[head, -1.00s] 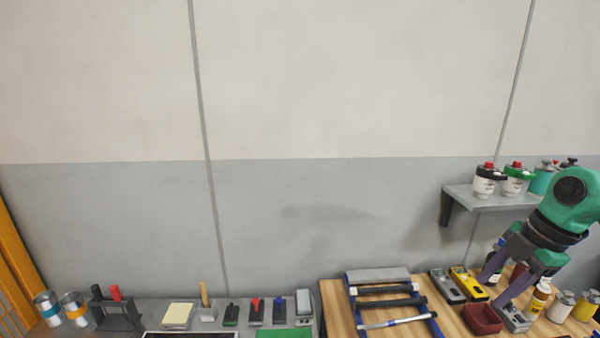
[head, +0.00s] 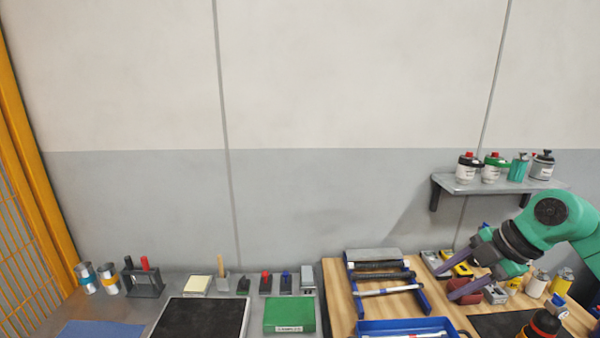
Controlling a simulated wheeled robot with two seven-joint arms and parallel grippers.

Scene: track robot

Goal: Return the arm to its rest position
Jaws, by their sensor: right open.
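My right arm comes in from the right edge in the head view, green with a dark wrist. Its gripper (head: 442,283) has purple-grey fingers that stand apart, with nothing between them. It hangs over the right part of the wooden table (head: 340,310), pointing left. Behind and below the fingers are a yellow-and-black tool (head: 461,268) and a dark red bin (head: 496,293), both partly hidden by the gripper. I cannot tell how high the fingers are above the table. My left gripper is not in view.
A wall shelf (head: 470,188) with several canisters is above the arm. A blue rack (head: 424,299) with rods lies left of the gripper, a blue tray (head: 449,327) in front. Bottles stand below the wrist. The grey bench (head: 172,303) holds a green box (head: 289,315) and several tools.

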